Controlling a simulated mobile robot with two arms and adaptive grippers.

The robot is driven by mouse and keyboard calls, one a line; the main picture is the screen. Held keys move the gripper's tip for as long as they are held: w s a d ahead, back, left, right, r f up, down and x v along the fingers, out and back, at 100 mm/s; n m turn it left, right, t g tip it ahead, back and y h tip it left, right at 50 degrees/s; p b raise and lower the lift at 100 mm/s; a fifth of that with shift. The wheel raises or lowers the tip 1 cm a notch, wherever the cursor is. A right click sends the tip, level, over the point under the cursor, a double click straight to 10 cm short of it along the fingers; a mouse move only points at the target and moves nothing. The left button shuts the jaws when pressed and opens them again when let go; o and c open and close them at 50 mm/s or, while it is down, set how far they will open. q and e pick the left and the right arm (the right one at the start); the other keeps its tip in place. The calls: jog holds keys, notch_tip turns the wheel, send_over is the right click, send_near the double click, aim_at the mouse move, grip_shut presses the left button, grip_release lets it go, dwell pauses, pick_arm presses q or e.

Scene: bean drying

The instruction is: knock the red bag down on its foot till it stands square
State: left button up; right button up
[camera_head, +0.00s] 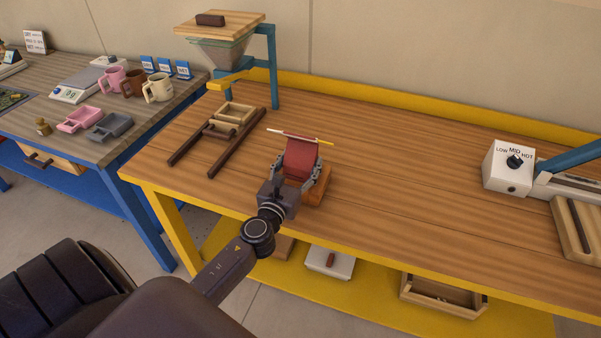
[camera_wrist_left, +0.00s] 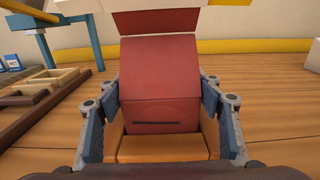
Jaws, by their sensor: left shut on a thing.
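The red bag (camera_head: 301,160) is on the wooden bench, and its front face fills the middle of the left wrist view (camera_wrist_left: 158,75). Its top flap is spread, with a thin pale and yellow strip along the upper edge in the head view. My left gripper (camera_head: 297,178) has its fingers on both sides of the bag and is shut on it. An orange-brown block (camera_head: 318,188) is low at the bag, and an orange ledge also shows below it in the wrist view (camera_wrist_left: 163,147). The bag's foot is hidden, so I cannot tell whether it touches the bench. My right gripper is not in view.
A wooden frame with dark rails (camera_head: 220,133) lies left of the bag. A hopper stand (camera_head: 271,65) is at the back left. A white dial box (camera_head: 508,168) is at the right. The bench between the bag and the box is clear.

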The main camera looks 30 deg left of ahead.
pick_arm(q)
jog(key=shift+f+p, duration=0.1)
jog(key=shift+p, duration=0.25)
jog(key=o, duration=1.5)
jog(key=v, duration=1.2)
